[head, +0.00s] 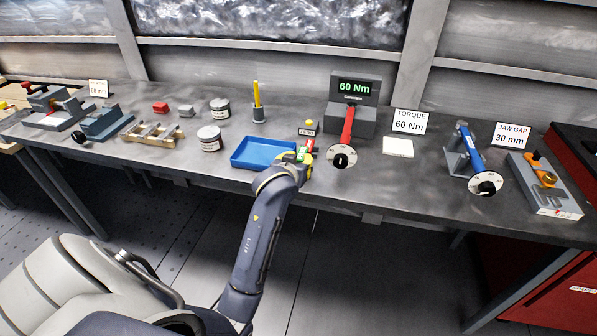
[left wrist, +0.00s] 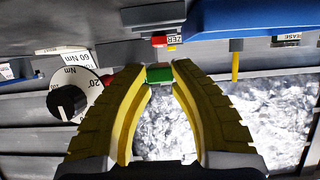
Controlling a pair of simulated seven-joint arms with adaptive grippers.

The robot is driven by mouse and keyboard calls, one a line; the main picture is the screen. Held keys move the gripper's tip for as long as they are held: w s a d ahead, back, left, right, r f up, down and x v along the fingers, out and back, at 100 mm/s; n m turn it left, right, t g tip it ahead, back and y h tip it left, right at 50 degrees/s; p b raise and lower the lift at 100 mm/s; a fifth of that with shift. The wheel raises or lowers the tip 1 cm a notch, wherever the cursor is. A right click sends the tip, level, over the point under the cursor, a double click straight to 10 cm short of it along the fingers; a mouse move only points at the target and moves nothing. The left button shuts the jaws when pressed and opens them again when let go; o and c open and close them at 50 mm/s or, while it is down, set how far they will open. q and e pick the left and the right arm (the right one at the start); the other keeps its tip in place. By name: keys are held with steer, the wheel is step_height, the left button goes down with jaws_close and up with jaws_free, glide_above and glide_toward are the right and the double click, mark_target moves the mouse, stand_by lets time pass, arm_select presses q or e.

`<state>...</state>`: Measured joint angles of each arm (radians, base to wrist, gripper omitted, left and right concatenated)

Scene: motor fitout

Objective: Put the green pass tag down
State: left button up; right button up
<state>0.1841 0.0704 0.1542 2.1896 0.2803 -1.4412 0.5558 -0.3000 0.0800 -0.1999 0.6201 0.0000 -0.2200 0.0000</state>
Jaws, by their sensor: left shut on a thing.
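The green pass tag (left wrist: 159,74) is between the yellow fingertips of my left gripper (left wrist: 159,68) in the left wrist view. The gripper is shut on it. In the head view my left gripper (head: 304,156) is at the bench's front part, just right of the blue tray (head: 254,160). The tag is small and mostly covered by the gripper there. I cannot tell whether the tag touches the bench. My right gripper is not in view.
A red-handled torque wrench (head: 347,130) with a dial is close on the right, below the 60 Nm display (head: 354,88). A white pad (head: 398,147) lies further right. Two jars (head: 210,138) stand left of the tray.

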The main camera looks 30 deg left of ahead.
arm_select(q)
steer(key=shift+f, duration=2.15)
steer(key=shift+f, duration=0.2)
steer(key=o, duration=1)
steer(key=shift+c, duration=0.2)
